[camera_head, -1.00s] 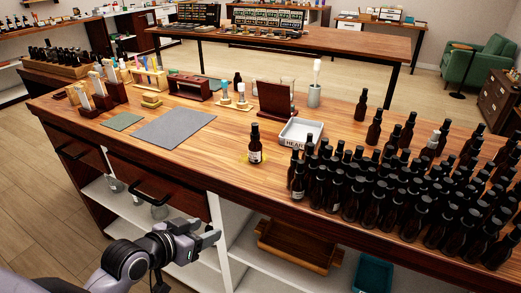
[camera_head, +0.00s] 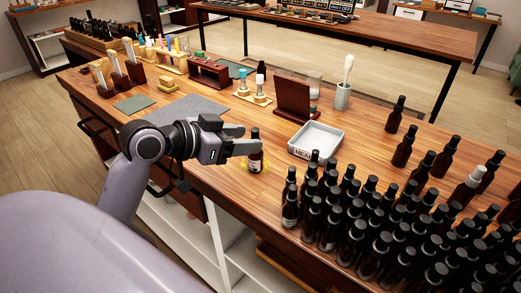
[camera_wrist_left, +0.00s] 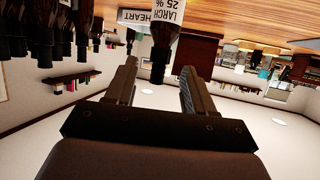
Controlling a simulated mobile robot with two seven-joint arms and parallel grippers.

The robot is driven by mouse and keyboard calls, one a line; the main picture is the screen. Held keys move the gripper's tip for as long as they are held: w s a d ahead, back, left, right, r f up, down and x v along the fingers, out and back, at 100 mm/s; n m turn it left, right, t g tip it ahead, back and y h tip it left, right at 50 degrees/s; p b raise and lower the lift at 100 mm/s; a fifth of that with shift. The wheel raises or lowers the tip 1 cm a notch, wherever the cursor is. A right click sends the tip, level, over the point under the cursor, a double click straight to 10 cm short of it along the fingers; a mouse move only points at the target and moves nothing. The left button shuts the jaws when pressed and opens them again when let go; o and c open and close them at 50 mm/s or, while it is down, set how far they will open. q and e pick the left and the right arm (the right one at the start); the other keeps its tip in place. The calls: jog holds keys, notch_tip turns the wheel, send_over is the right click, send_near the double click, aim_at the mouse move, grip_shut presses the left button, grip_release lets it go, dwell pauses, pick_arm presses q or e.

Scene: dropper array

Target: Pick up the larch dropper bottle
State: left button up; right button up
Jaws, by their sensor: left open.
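The larch dropper bottle (camera_head: 255,163) is a dark brown bottle with a black cap and white label, standing upright on a yellow-marked spot on the wooden counter. In the left wrist view, which is upside down, its label (camera_wrist_left: 169,10) reads "LARCH 25 %" and its neck and cap hang between the fingertips in the picture. My left gripper (camera_head: 248,140) is open and empty, just left of the bottle at neck height. Its two fingers (camera_wrist_left: 158,72) also show apart in the wrist view. I cannot tell whether a finger touches the bottle. My right gripper is out of view.
A grey tray (camera_head: 333,143) labelled "HEART" sits right of the bottle. A dense group of dark bottles (camera_head: 365,215) fills the front right. A grey mat (camera_head: 190,108) lies left.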

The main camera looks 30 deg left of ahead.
pick_arm(q)
jog(key=shift+p+x, duration=0.45)
jog(key=shift+x, duration=2.3)
jog(key=shift+r, duration=0.1)
grip_shut()
